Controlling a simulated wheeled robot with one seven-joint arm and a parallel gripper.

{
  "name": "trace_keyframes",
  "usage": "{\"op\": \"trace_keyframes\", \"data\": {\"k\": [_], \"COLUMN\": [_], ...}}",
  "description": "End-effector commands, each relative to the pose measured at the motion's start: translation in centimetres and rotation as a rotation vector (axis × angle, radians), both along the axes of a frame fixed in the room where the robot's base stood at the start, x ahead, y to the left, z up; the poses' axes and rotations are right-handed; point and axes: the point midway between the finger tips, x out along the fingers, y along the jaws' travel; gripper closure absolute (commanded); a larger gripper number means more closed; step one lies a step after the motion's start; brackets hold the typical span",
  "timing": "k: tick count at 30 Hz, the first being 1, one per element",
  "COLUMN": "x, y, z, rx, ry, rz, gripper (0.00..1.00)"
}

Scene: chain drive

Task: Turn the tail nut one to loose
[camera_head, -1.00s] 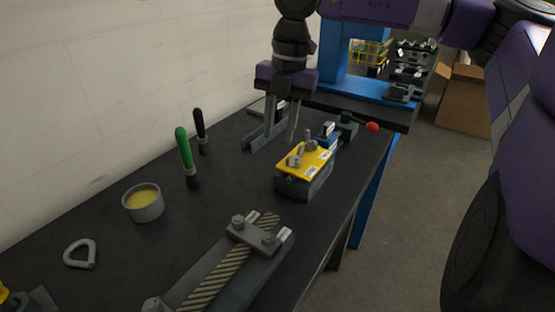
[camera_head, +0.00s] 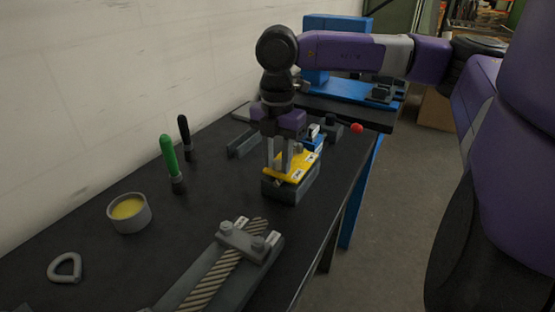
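A grey block with a yellow top plate (camera_head: 303,174) stands on the dark bench, with white labels on the plate. In the earlier frame small grey fittings showed on this plate; my gripper now hides most of them. My gripper (camera_head: 281,172) points straight down over the left part of the plate, its fingertips at or just above the fittings. I cannot tell whether the fingers touch or hold one. A grey clamp plate (camera_head: 248,242) with two bolt-like heads sits across a striped rope or rod (camera_head: 212,279) in front. I cannot tell which part is tail nut one.
A green-handled tool (camera_head: 169,158) and a black-handled tool (camera_head: 185,135) stand upright at left. A cup with yellow contents (camera_head: 129,212) and a grey ring (camera_head: 65,268) lie nearer. A red knob (camera_head: 357,128) stands behind the block.

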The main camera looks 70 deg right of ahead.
Motion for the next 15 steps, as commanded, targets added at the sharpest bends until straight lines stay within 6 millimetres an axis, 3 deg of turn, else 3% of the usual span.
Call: {"op": "trace_keyframes", "data": {"k": [8,13,15], "x": [0.00,0.00,-0.01], "y": [0.02,0.00,-0.03], "z": [-0.19,-0.18,-0.18], "rx": [0.000,0.000,-0.001], "ry": [0.000,0.000,0.000], "rz": [0.000,0.000,0.000], "gripper": [0.69,1.00,1.00]}}
